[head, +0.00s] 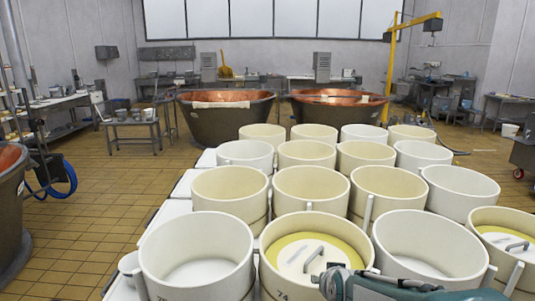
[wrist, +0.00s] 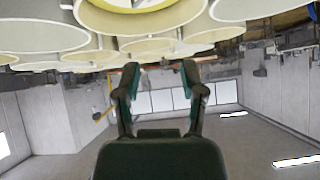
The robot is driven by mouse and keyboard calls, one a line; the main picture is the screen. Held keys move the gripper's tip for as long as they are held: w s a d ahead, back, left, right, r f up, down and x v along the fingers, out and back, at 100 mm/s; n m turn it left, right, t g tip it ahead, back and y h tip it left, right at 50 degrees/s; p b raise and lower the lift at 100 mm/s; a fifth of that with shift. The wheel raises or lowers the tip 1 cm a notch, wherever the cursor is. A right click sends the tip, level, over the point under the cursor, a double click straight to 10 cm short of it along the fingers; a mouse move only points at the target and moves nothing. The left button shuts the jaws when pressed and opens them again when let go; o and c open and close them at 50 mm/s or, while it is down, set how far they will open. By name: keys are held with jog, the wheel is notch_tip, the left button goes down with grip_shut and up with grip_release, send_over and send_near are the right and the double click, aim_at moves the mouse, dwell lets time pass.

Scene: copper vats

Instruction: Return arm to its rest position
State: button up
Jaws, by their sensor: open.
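My gripper (wrist: 160,78) shows in the wrist view with its two fingers spread apart and nothing between them. The wrist view is upside down, with the tubs at the top and the ceiling lights at the bottom. In the head view, a teal and grey part of my arm (head: 395,287) shows at the bottom right, in front of the nearest tubs. The fingertips cannot be made out there. The gripper appears apart from the tubs.
Several cream and white tubs (head: 196,250) stand in rows ahead. Copper vats (head: 225,115) stand behind. A yellow hoist (head: 391,65) rises at the back right. Tiled floor (head: 100,210) at left is mostly clear, with a blue hose (head: 68,180).

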jog(key=s+d+r+g, duration=0.1)
jog(key=s+r+g, duration=0.1)
jog(key=s, duration=0.9)
jog(key=s+d+r+n+g, duration=0.1)
jog(key=s+r+g, duration=0.1)
jog(key=s, duration=0.9)
jog(key=shift+s+r+h, duration=0.3)
jog(key=shift+s+r, duration=0.05)
jog(key=shift+r, duration=0.55)
